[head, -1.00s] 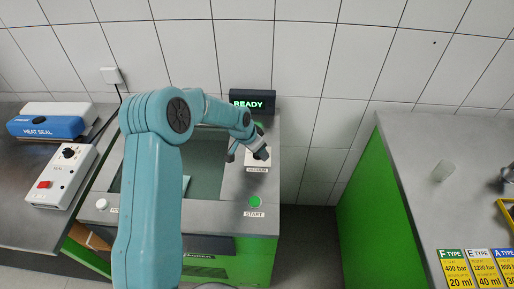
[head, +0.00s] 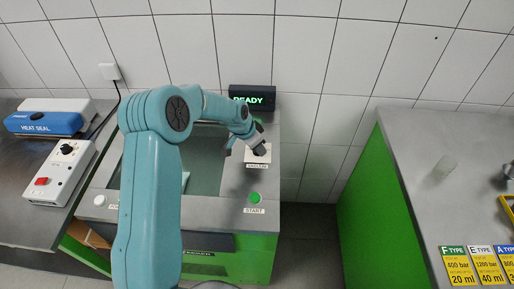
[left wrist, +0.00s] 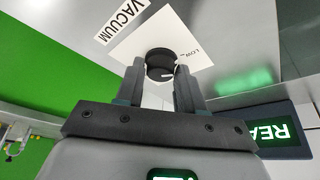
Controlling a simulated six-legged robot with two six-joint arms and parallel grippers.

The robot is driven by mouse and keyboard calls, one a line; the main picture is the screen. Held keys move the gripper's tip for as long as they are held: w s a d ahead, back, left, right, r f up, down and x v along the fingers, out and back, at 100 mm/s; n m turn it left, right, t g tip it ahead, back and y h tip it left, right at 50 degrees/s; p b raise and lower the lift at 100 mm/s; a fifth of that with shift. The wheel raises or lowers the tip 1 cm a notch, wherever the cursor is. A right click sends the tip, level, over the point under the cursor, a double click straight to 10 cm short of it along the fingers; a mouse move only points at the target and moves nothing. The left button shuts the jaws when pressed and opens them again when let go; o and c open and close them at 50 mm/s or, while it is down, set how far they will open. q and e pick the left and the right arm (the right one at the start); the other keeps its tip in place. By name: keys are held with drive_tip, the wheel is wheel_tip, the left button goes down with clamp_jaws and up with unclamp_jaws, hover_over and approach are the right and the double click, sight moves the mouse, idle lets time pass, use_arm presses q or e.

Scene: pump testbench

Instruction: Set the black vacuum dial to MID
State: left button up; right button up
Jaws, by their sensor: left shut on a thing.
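The black vacuum dial (left wrist: 160,66) sits on a white plate (left wrist: 196,50) in the left wrist view. The plate carries a LOW mark near the dial, and a VACUUM label (left wrist: 121,20) lies beside it. My left gripper (left wrist: 161,78) is shut on the dial, one finger on each side. A white pointer line shows on the dial; what setting it points to I cannot tell. In the head view my left gripper (head: 259,147) reaches down onto the plate and largely hides the dial. My right gripper is not in view.
A READY display (head: 252,98) stands behind the dial. A green START button (head: 255,198) is in front of it. An open basin is left of the dial. A heat sealer (head: 45,123) and its control box (head: 62,172) stand far left. A grey counter (head: 400,150) is at right.

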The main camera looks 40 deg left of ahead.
use_arm(q)
drive_tip(key=m+b, duration=0.2)
drive_tip(key=m+h+b, duration=0.1)
drive_tip(key=b, duration=0.1)
drive_tip(key=shift+w+a+f, duration=0.1)
drive_tip(key=shift+a+f, duration=0.05)
drive_tip(key=shift+f, duration=0.1)
drive_tip(key=shift+m+g+h+b, duration=0.3)
drive_tip(key=shift+m+g+b, duration=0.3)
drive_tip(key=shift+m, duration=0.5)
drive_tip(key=shift+r+m+b, duration=0.15)
drive_tip(key=shift+m+b, duration=0.25)
drive_tip(key=shift+m, duration=0.5)
drive_tip(key=m+g, duration=0.1)
drive_tip(key=m, duration=0.1)
drive_tip(key=shift+r+m+h, duration=0.15)
drive_tip(key=shift+m+h, duration=0.15)
drive_tip(key=shift+h, duration=0.1)
drive_tip(key=shift+w+a+m+g+p, duration=0.1)
drive_tip(key=shift+m+g+p, duration=0.45)
drive_tip(key=shift+m, duration=0.95)
drive_tip(key=o, duration=1)
